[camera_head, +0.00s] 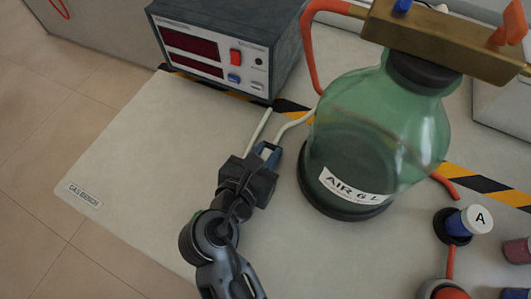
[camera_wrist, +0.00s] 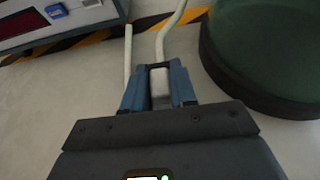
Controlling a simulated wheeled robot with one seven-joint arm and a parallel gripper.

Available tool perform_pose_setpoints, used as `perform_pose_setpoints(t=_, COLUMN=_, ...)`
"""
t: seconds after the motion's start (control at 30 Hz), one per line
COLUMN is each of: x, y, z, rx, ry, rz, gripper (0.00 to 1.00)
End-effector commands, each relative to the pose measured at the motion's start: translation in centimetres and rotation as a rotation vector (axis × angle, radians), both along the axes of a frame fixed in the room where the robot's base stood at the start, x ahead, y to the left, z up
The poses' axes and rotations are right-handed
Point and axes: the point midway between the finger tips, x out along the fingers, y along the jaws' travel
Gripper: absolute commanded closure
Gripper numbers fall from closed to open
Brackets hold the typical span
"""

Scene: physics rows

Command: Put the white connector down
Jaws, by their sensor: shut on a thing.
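The white connector (camera_wrist: 160,83) sits between the blue fingers of my gripper (camera_wrist: 159,84), which is shut on it. A pale cable (camera_wrist: 169,38) runs up from the connector toward the back of the bench. In the head view my gripper (camera_head: 268,152) is low over the grey bench top (camera_head: 140,150), left of the green glass vessel. The connector is mostly hidden by the fingers there. I cannot tell whether it touches the bench.
A green vessel (camera_head: 360,130) labelled AIR 6 L stands close to the right of my gripper. A meter box (camera_head: 225,50) with red displays stands behind. A second pale tube (camera_head: 258,130) lies beside the cable. Black-and-yellow tape (camera_head: 480,183) crosses the bench. The bench's left side is clear.

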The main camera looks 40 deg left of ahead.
Motion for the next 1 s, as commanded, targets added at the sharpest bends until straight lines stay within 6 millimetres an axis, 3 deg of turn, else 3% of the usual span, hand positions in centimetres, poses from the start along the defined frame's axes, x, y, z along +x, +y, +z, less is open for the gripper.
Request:
perform_pose_setpoints(t=0.37, x=0.02, y=-0.01, z=-0.41, rx=0.001, ry=-0.001, rz=0.000, gripper=1.00)
perform_pose_setpoints(t=0.4, x=0.02, y=-0.01, z=-0.40, rx=0.001, ry=-0.001, rz=0.000, gripper=0.71)
perform_pose_setpoints(t=0.63, x=0.02, y=-0.01, z=-0.38, rx=0.001, ry=-0.001, rz=0.000, gripper=0.49)
perform_pose_setpoints(t=1.0, x=-0.47, y=-0.09, z=0.05, rx=0.000, ry=0.000, rz=0.001, gripper=0.48)
